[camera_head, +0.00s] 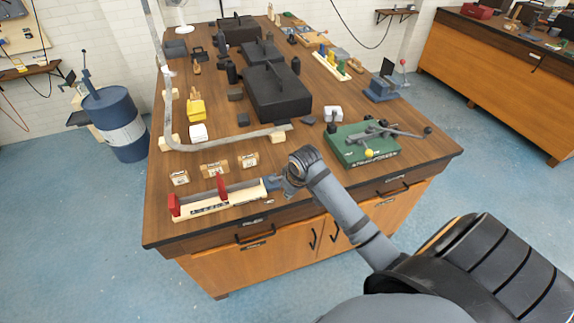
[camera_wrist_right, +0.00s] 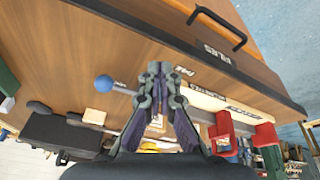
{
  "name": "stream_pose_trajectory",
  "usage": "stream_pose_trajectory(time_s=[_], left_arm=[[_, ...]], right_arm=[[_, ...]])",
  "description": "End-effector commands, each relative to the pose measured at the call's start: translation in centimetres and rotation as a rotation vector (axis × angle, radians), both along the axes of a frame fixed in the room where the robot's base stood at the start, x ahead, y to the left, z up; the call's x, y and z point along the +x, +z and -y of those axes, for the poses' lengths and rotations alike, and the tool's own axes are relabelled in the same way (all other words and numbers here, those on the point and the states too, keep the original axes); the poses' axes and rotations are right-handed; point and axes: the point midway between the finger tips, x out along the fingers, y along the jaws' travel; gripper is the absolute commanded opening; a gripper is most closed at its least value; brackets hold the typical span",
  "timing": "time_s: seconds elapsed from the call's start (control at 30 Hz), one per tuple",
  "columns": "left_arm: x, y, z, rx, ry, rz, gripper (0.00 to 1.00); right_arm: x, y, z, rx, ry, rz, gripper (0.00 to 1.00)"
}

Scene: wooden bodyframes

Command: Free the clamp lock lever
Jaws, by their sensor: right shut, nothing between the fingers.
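A clamp on a pale wooden base (camera_head: 222,201) lies along the front edge of the table, with red jaws at its left part. In the right wrist view its red jaws (camera_wrist_right: 223,132) are at the right and its pale base (camera_wrist_right: 232,107) shows beside them. A grey lever with a blue ball knob (camera_wrist_right: 103,84) runs behind my fingers; I take it for the lock lever. My right gripper (camera_head: 283,190) is at the clamp's right end and hides part of it. The right gripper also shows in the wrist view (camera_wrist_right: 157,70), shut and empty. Contact with the lever cannot be told.
Small wooden blocks (camera_head: 214,169) lie behind the clamp. A bent grey tube (camera_head: 225,138) and a black case (camera_head: 277,92) are further back. A drawer handle (camera_wrist_right: 218,28) is below the table edge.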

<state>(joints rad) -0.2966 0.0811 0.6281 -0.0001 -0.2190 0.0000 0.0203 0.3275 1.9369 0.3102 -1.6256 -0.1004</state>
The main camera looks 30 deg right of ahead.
Motion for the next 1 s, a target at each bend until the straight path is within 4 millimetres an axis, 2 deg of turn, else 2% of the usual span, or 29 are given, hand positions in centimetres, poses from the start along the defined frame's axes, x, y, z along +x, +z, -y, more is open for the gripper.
stream_pose_trajectory(time_s=[0.03,0.2,0.3,0.4,0.53,0.8,1.0], left_arm=[[-0.2,0.1,0.0,0.0,0.0,-0.003,0.4],[-0.7,-0.1,0.1,-0.001,0.001,-0.011,0.4],[-0.3,0.0,0.0,-0.001,0.0,-0.006,0.4],[-0.1,0.0,-0.1,0.001,0.0,-0.003,0.4],[-0.1,0.0,-0.1,0.001,0.0,-0.004,0.4],[-0.8,-0.1,-0.1,0.001,0.0,-0.014,0.4],[-0.8,0.6,-0.1,0.0,0.001,-0.014,0.4]], right_arm=[[1.6,1.4,0.8,-0.001,0.005,0.007,0.0],[6.7,4.5,4.0,0.026,-0.003,0.016,0.0],[9.0,6.7,5.8,0.048,-0.014,0.024,0.0],[10.3,8.2,7.0,0.066,-0.02,0.029,0.0],[11.0,9.0,7.6,0.078,-0.024,0.032,0.0],[11.0,9.0,7.5,0.078,-0.024,0.033,0.0],[11.5,7.5,7.4,0.081,-0.024,0.03,0.0]])
